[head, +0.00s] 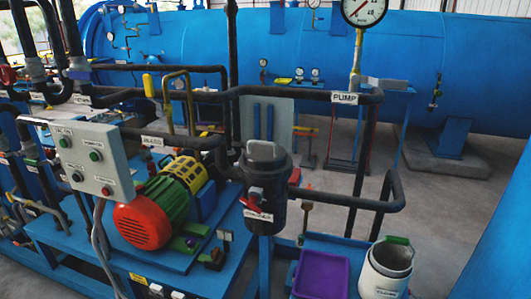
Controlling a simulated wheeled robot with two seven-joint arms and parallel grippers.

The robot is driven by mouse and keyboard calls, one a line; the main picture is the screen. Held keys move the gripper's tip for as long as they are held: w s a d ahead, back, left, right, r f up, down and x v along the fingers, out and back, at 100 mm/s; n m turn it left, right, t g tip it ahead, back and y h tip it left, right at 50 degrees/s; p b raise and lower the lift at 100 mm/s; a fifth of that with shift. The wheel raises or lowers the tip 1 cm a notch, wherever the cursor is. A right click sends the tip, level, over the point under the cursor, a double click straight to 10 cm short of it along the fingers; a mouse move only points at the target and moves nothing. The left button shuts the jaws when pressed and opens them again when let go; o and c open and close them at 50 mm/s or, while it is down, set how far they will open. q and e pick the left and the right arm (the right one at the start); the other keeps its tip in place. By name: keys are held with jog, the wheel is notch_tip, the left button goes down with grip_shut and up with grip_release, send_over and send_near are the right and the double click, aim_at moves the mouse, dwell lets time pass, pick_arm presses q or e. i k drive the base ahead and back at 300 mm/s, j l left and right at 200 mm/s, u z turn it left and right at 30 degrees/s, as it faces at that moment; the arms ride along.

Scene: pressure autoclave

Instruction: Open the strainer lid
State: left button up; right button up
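The strainer (267,190) is a dark upright cylinder just right of the motor and pump. Its dark round lid sits on top with a grey raised handle (263,151), and the lid looks closed. A small red-handled valve (253,199) is on the strainer's front, above a white label (258,215). Neither of my grippers is in the head view, and nothing touches the strainer lid.
A red, green and yellow motor (160,205) and a grey control box (87,155) stand to the left. Dark pipes (345,200) run right of the strainer. A purple bin (321,275) and a white bucket (387,270) stand in front at right.

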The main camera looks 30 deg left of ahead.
aim_at(261, 159)
jog(key=j+u, duration=0.45)
jog(key=j, duration=0.95)
